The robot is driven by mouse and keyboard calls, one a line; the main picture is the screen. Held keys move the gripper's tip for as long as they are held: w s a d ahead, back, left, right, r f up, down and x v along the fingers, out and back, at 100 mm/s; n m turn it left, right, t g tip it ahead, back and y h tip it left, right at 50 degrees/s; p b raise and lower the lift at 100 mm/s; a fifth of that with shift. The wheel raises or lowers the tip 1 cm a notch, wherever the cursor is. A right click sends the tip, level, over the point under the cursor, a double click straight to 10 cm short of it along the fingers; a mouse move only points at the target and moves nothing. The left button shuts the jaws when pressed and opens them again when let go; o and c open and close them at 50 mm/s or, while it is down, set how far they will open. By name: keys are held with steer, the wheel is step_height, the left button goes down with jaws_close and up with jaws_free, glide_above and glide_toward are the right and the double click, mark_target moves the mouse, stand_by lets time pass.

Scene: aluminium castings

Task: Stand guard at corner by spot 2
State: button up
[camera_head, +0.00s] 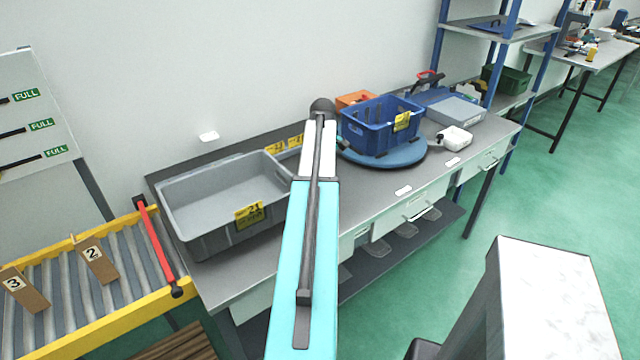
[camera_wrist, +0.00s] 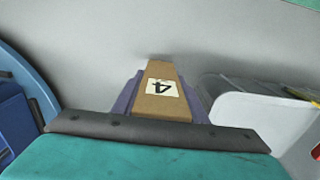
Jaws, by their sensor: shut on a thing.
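In the wrist view my gripper (camera_wrist: 161,97) is shut on a brown guard (camera_wrist: 165,72) with a pale label reading 4, upside down. Purple fingers show on both sides of it. In the head view the gripper and the held guard are hidden by my arm, which reaches over the workbench. Two similar brown pieces, marked 2 (camera_head: 94,258) and 3 (camera_head: 25,288), sit on the roller conveyor at the left. I cannot tell which mark is spot 2; small white plates on the bench (camera_head: 403,190) are unreadable.
A grey tote (camera_head: 190,241) stands on the bench (camera_head: 262,255) left of my arm. A blue crate (camera_head: 372,146) sits on a blue turntable (camera_head: 405,155) to the right, near a small white bin (camera_head: 455,137). The yellow-framed conveyor (camera_head: 155,310) adjoins the bench at left. Green floor lies right.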

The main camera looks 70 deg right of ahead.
steer(key=shift+r, duration=0.1)
steer(key=s+a+r+b, duration=0.2)
steer(key=a, duration=0.5)
steer(key=s+a+r+b, duration=0.2)
steer(key=s+a+b, duration=0.1)
steer(key=a, duration=0.5)
steer(key=shift+r, duration=0.4)
stand_by(0.4)
steer(key=shift+a, duration=0.15)
